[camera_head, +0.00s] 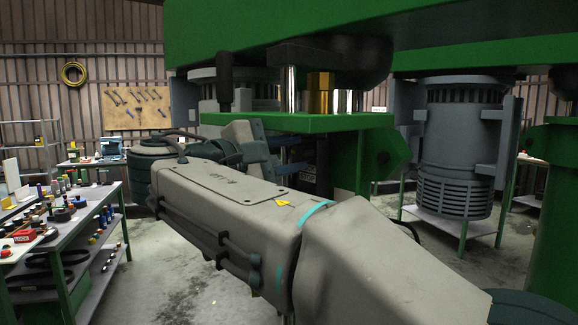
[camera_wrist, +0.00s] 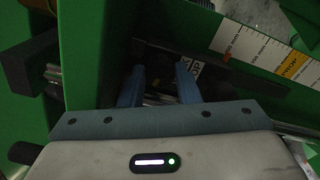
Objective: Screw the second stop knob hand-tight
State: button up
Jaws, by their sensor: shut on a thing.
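My gripper (camera_wrist: 158,76) shows in the wrist view as two blue fingers reaching into a dark recess of the green machine. The fingers are shut on a dark, shadowed part between them, at the place of the stop knob (camera_wrist: 160,88). Its outline and thread are too dark to make out. A white label with dark lettering lies just beside the right finger. In the head view my arm reaches to the green machine frame (camera_head: 310,123); the fingertips and knob are not clear there.
A scale strip (camera_wrist: 265,48) with an orange label runs along the green frame at upper right. A black block (camera_wrist: 28,65) juts in at the left. A green beam overhangs my arm in the head view. A workbench (camera_head: 85,218) with small parts stands at left.

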jog(key=m+b, duration=0.2)
jog(key=m, duration=0.2)
jog(key=shift+f+m+b, duration=0.15)
jog(key=shift+m+b, duration=0.15)
jog(key=shift+b, duration=0.05)
jog(key=shift+m+b, duration=0.95)
jog(key=shift+m, duration=0.85)
jog(key=o, duration=1)
jog(key=shift+c, duration=0.2)
jog(key=v, duration=1.4)
